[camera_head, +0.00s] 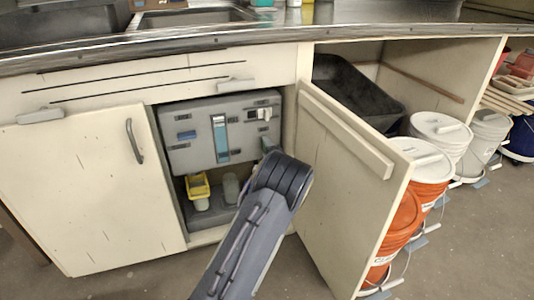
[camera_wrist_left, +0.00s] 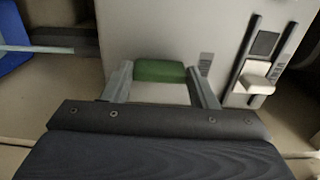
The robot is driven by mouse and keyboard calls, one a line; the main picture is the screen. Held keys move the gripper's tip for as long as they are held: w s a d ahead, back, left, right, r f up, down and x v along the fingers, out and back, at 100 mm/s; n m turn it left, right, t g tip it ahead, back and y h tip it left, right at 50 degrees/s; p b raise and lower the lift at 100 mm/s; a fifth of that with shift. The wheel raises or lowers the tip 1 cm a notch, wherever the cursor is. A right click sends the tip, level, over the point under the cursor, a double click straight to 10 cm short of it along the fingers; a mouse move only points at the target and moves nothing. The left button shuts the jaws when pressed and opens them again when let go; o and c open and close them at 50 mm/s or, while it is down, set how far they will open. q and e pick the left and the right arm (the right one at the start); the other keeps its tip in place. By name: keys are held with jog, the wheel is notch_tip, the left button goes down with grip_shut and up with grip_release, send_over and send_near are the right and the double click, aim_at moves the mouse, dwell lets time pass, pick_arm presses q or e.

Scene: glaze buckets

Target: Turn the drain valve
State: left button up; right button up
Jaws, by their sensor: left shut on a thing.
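A green handle (camera_wrist_left: 160,71), which looks like the drain valve's, sits in front of the grey panel (camera_wrist_left: 132,25) in the left wrist view. My left gripper (camera_wrist_left: 162,80) is shut on it, with one finger at each end. In the head view my left arm reaches into the open cabinet at the lower right of the grey panel (camera_head: 185,157). My wrist hides most of the gripper and handle there. My right gripper is in neither view.
The panel carries a light blue vertical strip (camera_head: 221,138) and a white switch (camera_head: 264,114). A yellow object (camera_head: 198,188) stands below it. The open cabinet door (camera_head: 345,190) is close on the arm's right. White and orange buckets (camera_head: 440,135) stand beyond.

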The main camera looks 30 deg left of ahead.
pick_arm(q)
jog(key=shift+f, duration=0.1)
dwell(0.3)
jog(key=o, duration=1)
jog(key=p+v, duration=0.2)
jog(key=v, duration=0.6)
jog(key=shift+a+p, duration=0.1)
jog(key=shift+p, duration=0.2)
